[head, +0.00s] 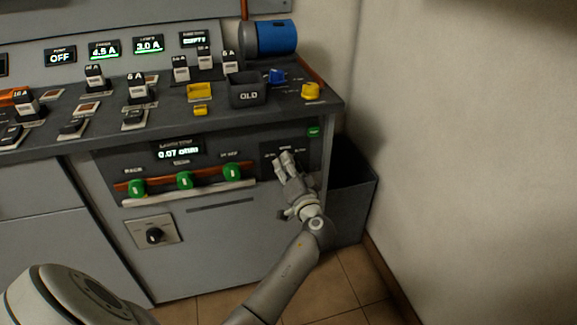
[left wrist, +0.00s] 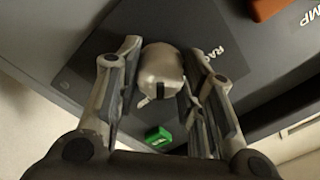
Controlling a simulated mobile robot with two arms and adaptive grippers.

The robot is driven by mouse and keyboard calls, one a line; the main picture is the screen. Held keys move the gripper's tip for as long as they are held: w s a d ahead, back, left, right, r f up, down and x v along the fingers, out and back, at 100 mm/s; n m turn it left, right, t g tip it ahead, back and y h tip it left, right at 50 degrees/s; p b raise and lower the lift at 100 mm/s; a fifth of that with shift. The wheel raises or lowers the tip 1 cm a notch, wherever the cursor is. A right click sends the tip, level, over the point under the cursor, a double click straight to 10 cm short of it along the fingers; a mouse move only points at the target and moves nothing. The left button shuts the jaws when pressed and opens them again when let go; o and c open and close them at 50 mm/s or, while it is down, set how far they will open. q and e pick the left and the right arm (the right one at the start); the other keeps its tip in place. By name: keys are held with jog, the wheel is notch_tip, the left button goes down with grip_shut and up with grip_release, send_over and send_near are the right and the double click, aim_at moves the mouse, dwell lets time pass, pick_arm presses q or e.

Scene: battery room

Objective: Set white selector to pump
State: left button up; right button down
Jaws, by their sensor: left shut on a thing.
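The white selector (left wrist: 162,68) is a pale rounded knob on a dark panel (left wrist: 95,55) in the left wrist view. My left gripper (head: 285,157) is at the dark panel (head: 313,158) on the right of the cabinet front and covers the knob in the head view. In the left wrist view its fingers stand on both sides of the knob, shut on it. A small white mark shows on the knob's lower left edge. Partial letters "RA" and "UMP" show on the panel and beside it. My right gripper is not in view.
A green block (left wrist: 158,137) is near the knob. Green knobs (head: 184,180) line a rail left of my gripper, above a black rotary knob (head: 154,235). A dark bin (head: 352,190) stands right of the cabinet, by the wall (head: 470,150).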

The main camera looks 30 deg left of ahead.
pick_arm(q)
jog(key=shift+m+p, duration=0.65)
jog(key=shift+m, duration=1.45)
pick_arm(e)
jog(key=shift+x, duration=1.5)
pick_arm(q)
jog(key=o, duration=1)
jog(key=shift+o, duration=0.2)
jog(key=v, duration=1.2)
jog(key=shift+s+a, duration=0.1)
